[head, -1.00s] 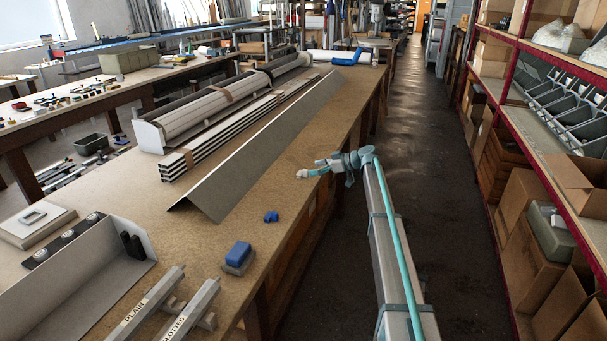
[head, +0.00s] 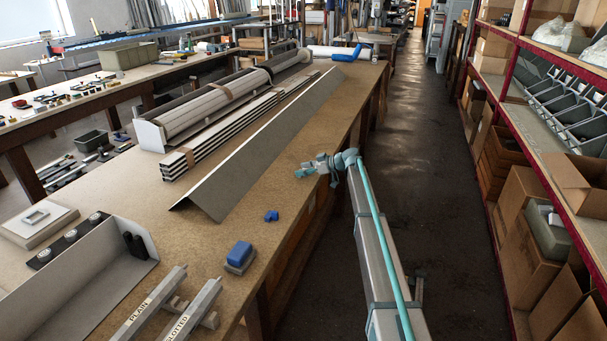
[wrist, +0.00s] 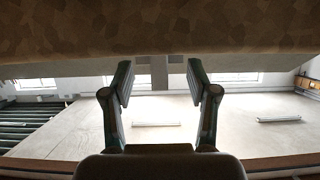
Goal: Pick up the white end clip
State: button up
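I cannot make out a white end clip in either view. My gripper (head: 300,173) is over the right part of the workbench (head: 262,185), right of the long angled metal profile (head: 255,145). In the wrist view my gripper (wrist: 160,88) has its two fingers wide apart, with nothing held between them. A small grey upright shape (wrist: 159,74) shows beyond the fingers against the bright background; I cannot tell what it is.
A small blue piece (head: 271,215) and a blue-topped block (head: 239,255) lie on the near bench. Two labelled posts (head: 190,312), a metal channel (head: 85,270) and stacked striped profiles (head: 220,135) lie there too. Red-framed shelving (head: 510,75) lines the aisle's right side.

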jog(key=c, duration=0.4)
jog(key=shift+o, duration=0.2)
jog(key=shift+r, duration=0.15)
